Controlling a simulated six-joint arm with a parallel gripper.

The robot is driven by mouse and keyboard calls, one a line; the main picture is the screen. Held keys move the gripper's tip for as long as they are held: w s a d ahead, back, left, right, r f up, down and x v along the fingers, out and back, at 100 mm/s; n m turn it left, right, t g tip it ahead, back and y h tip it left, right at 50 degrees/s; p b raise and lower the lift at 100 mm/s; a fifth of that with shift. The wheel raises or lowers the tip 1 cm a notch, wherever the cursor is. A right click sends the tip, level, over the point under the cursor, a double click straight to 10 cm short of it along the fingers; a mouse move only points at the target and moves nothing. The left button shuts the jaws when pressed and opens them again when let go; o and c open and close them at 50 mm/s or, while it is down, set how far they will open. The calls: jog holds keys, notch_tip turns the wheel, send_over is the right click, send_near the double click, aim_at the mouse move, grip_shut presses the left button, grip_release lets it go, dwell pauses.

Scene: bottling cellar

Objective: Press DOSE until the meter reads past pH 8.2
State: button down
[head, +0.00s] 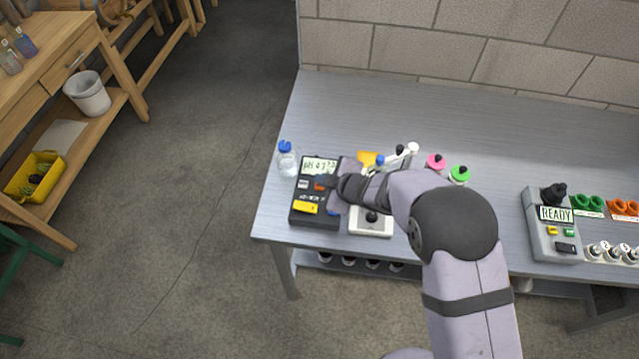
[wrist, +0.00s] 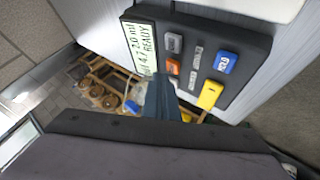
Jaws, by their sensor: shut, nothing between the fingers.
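The dark titrator box (head: 317,215) stands at the left end of the grey bench. Its pale display (head: 319,166) seems to read about pH 4.7; in the wrist view the display (wrist: 143,48) also shows 2.0 ml and READY. Its face carries a grey button (wrist: 174,43), an orange one (wrist: 173,67), a blue one (wrist: 225,62) and a yellow one (wrist: 210,95). I cannot surely read which is DOSE. My gripper (wrist: 160,88) is shut and empty, its tips close to the orange button; contact cannot be told. In the head view my gripper (head: 323,183) partly covers the box's right side.
A blue-capped bottle (head: 287,160) stands left of the box. A white stirrer (head: 371,222) is close on its right, partly under my arm. Pink-topped (head: 435,163) and green-topped (head: 459,175) bottles stand behind my arm. A second device (head: 552,235) reads READY farther right.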

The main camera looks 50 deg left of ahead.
aim_at(322, 189)
notch_tip(322, 189, up, 5)
jog(key=p, duration=0.5)
dwell(0.9)
